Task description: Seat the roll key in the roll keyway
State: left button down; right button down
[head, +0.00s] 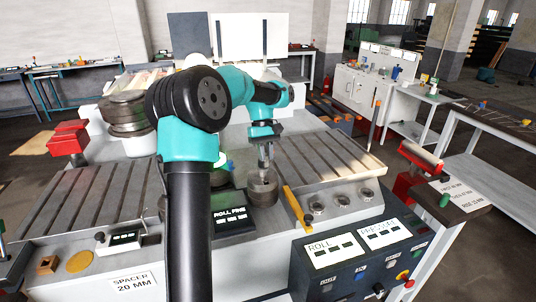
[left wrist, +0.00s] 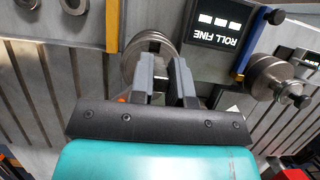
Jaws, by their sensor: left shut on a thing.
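My left gripper (head: 265,152) points down just above the grey metal roll (head: 262,188) in the middle of the bender. In the left wrist view its two grey fingers (left wrist: 168,80) are close together over the stepped round roll (left wrist: 145,48). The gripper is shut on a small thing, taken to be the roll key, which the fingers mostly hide. The roll keyway cannot be made out, so I cannot tell whether the key touches it. My right gripper is not in view.
A ROLL FINE display (head: 231,215) stands beside the roll. A yellow bar (head: 297,208) and several round metal pieces (head: 341,200) lie to the right. Slotted plates (head: 330,158) flank the middle. A control box (head: 360,250) is at the front right.

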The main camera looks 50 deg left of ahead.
pick_arm(q)
jog(key=shift+d, duration=0.1)
jog(key=shift+f, duration=2.9)
jog(key=shift+f, duration=0.8)
jog(key=shift+r, duration=0.15)
jog(key=shift+r, duration=0.35)
jog(key=shift+f, duration=0.5)
dwell(1.1)
jog(key=c, duration=1)
grip_release()
jog(key=shift+f, duration=0.1)
